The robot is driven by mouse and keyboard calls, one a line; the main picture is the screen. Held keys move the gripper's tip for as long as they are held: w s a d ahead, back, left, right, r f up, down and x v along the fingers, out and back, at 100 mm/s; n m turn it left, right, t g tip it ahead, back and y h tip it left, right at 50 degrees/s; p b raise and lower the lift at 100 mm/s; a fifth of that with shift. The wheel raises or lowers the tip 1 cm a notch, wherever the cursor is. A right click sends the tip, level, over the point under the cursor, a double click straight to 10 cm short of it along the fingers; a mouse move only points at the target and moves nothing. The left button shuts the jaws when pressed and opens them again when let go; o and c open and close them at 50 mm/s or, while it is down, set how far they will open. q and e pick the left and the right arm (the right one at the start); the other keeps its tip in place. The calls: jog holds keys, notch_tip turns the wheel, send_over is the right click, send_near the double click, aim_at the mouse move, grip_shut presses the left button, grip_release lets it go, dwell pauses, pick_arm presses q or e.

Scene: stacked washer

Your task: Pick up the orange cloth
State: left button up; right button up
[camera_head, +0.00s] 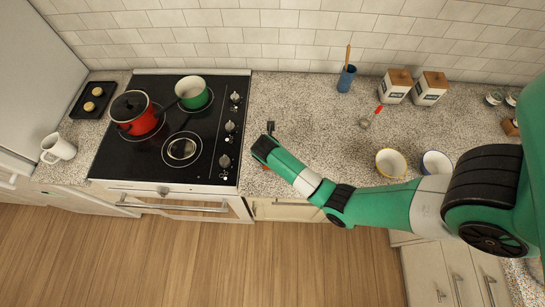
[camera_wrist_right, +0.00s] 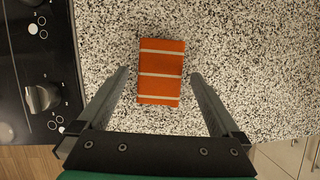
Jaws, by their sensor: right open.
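The orange cloth (camera_wrist_right: 160,60) is a folded rectangle with pale stripes, lying flat on the speckled counter in the right wrist view. My right gripper (camera_wrist_right: 159,80) is open, with one finger on each side of the cloth and a gap to each. Whether the fingers are down at the cloth's height is hard to tell. In the head view my right gripper (camera_head: 270,130) is over the counter just right of the stove, and it hides most of the cloth; a small orange bit (camera_head: 265,167) shows below it. My left gripper is not in view.
The stove (camera_head: 178,185) with a red pot (camera_head: 143,123) and a green pot (camera_head: 191,91) is close on the left. Two bowls (camera_head: 391,163), a red-handled utensil (camera_head: 371,117) and a blue cup (camera_head: 346,79) stand to the right. The counter around the cloth is clear.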

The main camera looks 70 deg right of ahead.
jog(key=shift+x, duration=1)
jog(key=shift+f, duration=0.25)
jog(key=shift+c, duration=0.2)
jog(key=c, duration=1.2)
